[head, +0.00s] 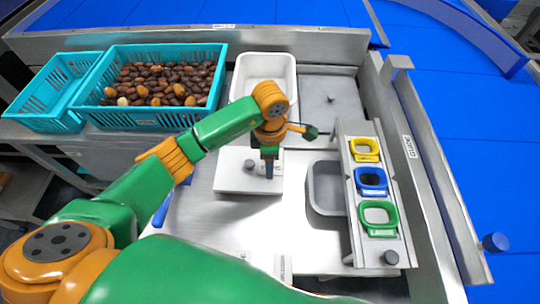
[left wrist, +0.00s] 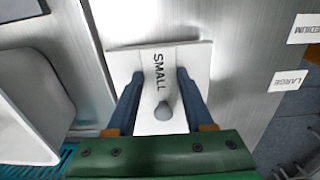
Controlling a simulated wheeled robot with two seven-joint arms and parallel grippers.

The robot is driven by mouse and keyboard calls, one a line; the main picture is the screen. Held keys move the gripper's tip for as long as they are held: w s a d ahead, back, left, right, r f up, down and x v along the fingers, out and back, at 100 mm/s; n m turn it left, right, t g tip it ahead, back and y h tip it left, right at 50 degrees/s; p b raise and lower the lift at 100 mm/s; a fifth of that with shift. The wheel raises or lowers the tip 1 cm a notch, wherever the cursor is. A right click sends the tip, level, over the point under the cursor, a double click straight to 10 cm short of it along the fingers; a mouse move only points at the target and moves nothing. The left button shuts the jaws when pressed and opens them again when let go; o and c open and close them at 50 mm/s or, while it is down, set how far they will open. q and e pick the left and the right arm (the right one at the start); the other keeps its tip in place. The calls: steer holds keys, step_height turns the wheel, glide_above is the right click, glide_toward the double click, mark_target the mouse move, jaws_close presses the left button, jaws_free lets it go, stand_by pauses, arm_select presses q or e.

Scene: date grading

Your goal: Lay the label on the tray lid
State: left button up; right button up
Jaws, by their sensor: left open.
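The tray lid (head: 228,183) is a flat white square with a grey knob, lying on the steel bench; it also shows in the left wrist view (left wrist: 200,62). The label (left wrist: 159,72), a white strip reading SMALL, appears to lie on the lid beside the knob (left wrist: 164,110). My left gripper (head: 269,174) is low over the lid. In the left wrist view its open fingers (left wrist: 160,74) stand on both sides of the label with gaps. Whether the fingertips touch the lid cannot be told. My right gripper is not in view.
A white tray (head: 236,84) stands behind the lid, with a teal crate of dates (head: 150,118) to its left. At right are a grey bin (head: 312,190) and a rack (head: 350,150) with yellow, blue and green rings. MEDIUM (left wrist: 303,29) and LARGE (left wrist: 290,82) labels lie right of the lid.

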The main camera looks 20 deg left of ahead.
arm_select(q)
step_height(320, 180, up, 12)
steer(key=shift+r, duration=0.2)
stand_by(0.4)
